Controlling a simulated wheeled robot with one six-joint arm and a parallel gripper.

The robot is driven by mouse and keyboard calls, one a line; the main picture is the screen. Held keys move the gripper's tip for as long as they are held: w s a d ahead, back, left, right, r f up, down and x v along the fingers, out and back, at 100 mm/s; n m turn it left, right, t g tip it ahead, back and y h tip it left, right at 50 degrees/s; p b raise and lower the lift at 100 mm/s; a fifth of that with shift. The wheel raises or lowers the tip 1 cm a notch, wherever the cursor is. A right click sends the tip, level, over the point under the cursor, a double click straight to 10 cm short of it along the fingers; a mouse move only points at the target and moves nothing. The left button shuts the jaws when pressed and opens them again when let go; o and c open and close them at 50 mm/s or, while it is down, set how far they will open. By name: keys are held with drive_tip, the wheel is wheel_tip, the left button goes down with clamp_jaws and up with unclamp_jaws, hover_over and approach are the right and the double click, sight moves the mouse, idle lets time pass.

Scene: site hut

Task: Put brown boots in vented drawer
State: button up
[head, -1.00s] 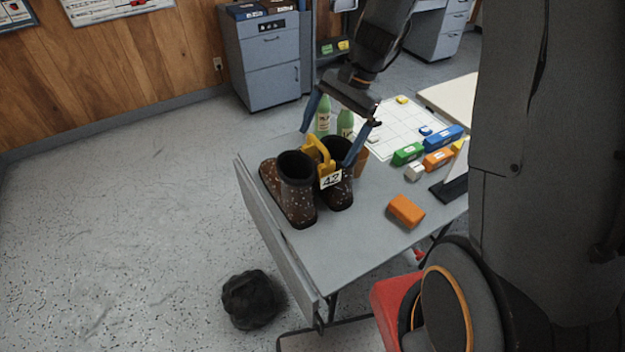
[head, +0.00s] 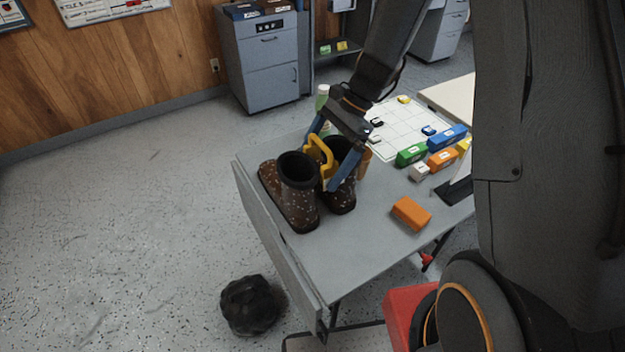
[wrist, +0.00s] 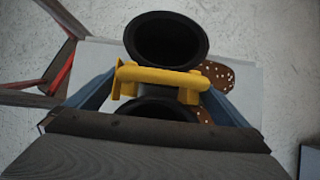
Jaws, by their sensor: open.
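The brown boots with pale dots stand upright as a pair on the grey table. The left boot (head: 297,190) and the right boot (head: 342,200) are joined by a yellow clip handle (head: 321,151) between their tops. In the wrist view the yellow handle (wrist: 160,77) lies across the middle, with the dark boot opening (wrist: 165,40) beyond it. My gripper (head: 322,160) is open, its blue fingers on either side of the handle. I cannot tell whether they touch it. I cannot tell which compartment is the vented drawer; a grey cabinet (head: 268,75) with drawers stands by the wall.
The grey table (head: 340,255) also holds an orange block (head: 411,213), a green block (head: 411,155), a blue block (head: 446,138), a white grid sheet and a green bottle (head: 322,97). A black bag (head: 251,305) lies on the floor. The left floor is open.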

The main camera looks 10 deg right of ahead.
drive_tip(key=shift+p+x, duration=0.6)
drive_tip(key=shift+x, duration=1.3)
drive_tip(key=shift+a+r, duration=0.1)
drive_tip(key=shift+a, duration=0.05)
drive_tip(key=shift+c, duration=0.4)
drive_tip(key=c, duration=1.8)
